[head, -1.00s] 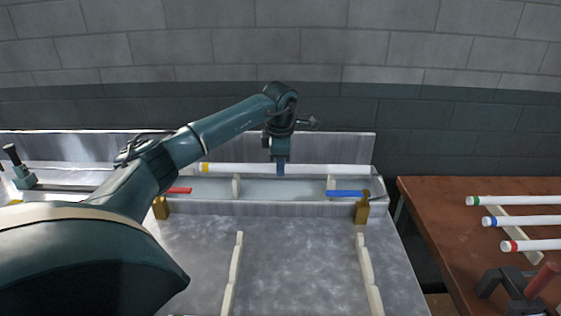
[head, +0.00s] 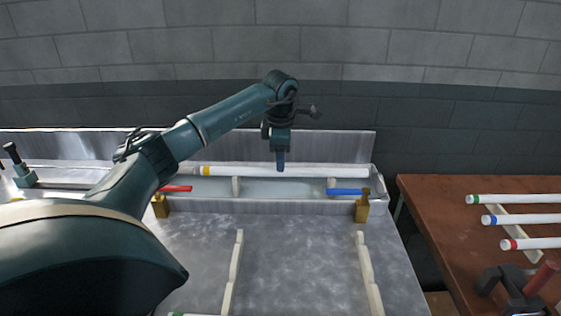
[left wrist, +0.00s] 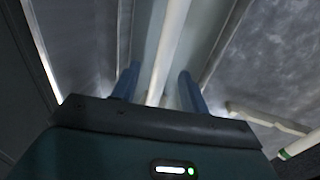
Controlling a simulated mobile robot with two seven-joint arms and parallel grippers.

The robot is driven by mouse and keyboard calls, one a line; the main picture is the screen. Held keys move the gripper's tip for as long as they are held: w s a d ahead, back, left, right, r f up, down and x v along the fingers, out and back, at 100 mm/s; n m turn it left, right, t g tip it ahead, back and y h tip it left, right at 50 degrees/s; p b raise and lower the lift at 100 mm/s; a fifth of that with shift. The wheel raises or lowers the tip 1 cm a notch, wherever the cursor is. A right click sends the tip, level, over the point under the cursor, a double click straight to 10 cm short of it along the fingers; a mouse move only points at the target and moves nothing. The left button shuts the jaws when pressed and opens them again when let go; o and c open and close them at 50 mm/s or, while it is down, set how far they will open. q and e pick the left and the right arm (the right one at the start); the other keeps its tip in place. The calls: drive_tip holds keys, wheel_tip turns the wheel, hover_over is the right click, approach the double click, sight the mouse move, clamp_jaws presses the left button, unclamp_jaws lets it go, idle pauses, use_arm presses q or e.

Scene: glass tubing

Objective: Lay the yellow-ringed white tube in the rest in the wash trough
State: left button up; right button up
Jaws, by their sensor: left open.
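The yellow-ringed white tube (head: 330,172) lies lengthwise in the wash trough (head: 270,207) along the back, its yellow ring towards the left end. Two pale supports of the rest (head: 236,186) show in the trough under or just in front of it; exact seating is hard to tell. My left gripper (head: 280,168) is open at the tube's middle, fingers pointing down. In the left wrist view the tube (left wrist: 168,45) passes between the two spread blue fingers (left wrist: 158,85). My right gripper is not in view.
Brass taps with a red handle (head: 177,189) and a blue handle (head: 347,192) stand at the trough's front. Notched pale rails (head: 232,272) lie on the metal counter. A brown table (head: 440,215) at right holds ringed tubes and a dark fixture (head: 510,290).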

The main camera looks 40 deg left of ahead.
use_arm(q)
wheel_tip(320, 180, up, 10)
drive_tip(key=s+d, duration=0.1)
drive_tip(key=shift+s+d+r, duration=0.2)
drive_tip(key=shift+s, duration=0.1)
idle(0.8)
